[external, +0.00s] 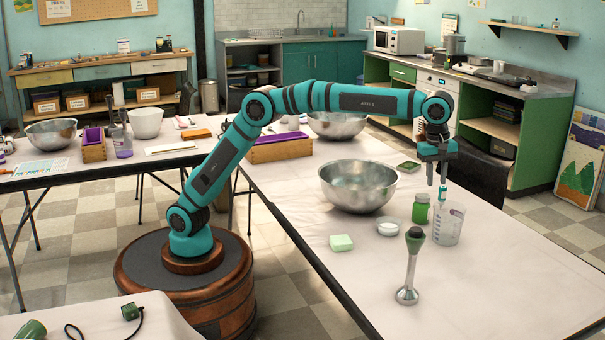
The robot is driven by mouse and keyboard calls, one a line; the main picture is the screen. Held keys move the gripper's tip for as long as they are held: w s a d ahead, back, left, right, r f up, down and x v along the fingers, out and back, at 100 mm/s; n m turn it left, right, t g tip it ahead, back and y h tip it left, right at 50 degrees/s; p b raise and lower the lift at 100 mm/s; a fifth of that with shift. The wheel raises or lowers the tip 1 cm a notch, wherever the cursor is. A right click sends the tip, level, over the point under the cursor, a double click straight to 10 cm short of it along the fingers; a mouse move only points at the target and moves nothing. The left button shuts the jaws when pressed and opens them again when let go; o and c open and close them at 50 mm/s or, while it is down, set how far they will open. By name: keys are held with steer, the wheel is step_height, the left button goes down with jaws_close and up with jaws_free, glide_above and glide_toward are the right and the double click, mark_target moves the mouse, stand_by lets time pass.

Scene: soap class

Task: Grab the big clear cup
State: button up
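The big clear cup (449,226) is a see-through beaker-like cup standing upright on the white table at right, in the external view.
A green jar (421,208) stands close left of the cup, with a small white dish (388,227) beyond it. A metal bowl (357,186) and green soap block (341,243) lie further left. The table's right front is clear.

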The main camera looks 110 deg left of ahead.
mark_target(435, 220)
steer(key=f, duration=1)
steer(key=shift+w+a+f, duration=0.1)
steer(key=shift+w+a, duration=0.1)
steer(key=shift+w, duration=0.15)
steer(key=shift+w+f, duration=0.15)
steer(key=shift+f, duration=1.2)
steer(key=shift+w+f, duration=0.1)
steer(key=shift+f, duration=1.25)
jaws_close()
